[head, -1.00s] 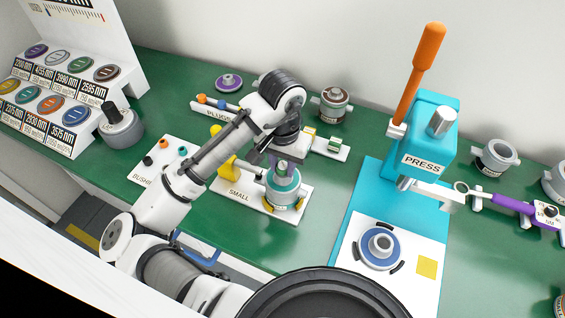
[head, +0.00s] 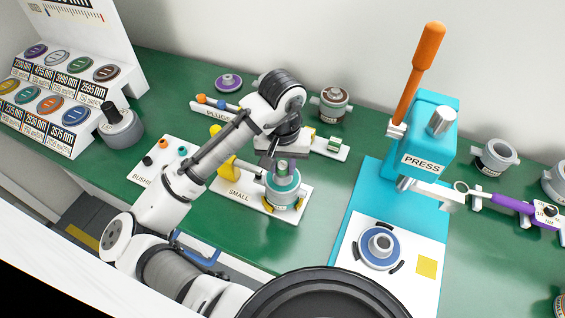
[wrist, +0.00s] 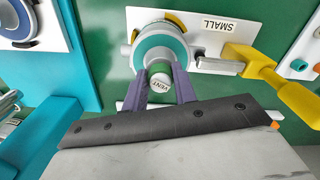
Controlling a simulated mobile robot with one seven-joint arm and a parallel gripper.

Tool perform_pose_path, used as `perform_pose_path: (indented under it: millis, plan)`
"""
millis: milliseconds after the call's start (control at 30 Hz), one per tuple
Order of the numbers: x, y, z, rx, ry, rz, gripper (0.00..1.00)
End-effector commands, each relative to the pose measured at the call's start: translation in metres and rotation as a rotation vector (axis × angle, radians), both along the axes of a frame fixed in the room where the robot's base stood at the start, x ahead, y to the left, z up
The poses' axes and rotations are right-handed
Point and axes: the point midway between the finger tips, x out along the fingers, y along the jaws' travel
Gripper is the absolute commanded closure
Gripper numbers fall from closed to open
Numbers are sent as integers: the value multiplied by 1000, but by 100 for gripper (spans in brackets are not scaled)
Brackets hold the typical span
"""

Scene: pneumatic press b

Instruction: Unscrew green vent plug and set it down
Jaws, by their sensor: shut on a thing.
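The green vent plug, with a pale cap marked VENT (wrist: 160,84), stands on the teal-topped round housing in the SMALL fixture. My gripper (wrist: 162,88) is shut on the plug, one purple-grey finger on each side. In the head view the plug (head: 282,169) shows below my gripper (head: 281,158). The housing (head: 284,194) sits on the white SMALL plate (head: 237,192), and also fills the upper middle of the wrist view (wrist: 160,45). I cannot tell whether the plug's thread is still engaged.
A yellow-handled clamp (head: 224,165) stands left of the housing. Behind is the PLUGS rack (head: 213,110) with coloured plugs. The turquoise press (head: 425,140) stands to the right. Open green bench (head: 240,243) lies in front of the SMALL plate.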

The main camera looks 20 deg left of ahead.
Motion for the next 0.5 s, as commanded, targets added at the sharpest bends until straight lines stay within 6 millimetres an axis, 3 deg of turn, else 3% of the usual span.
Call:
perform_pose_path:
  millis: [300, 500]
  plan:
    - [0, 0, 0, 1, 1, 33, 85]
    - [0, 0, 0, 1, 1, 162, 85]
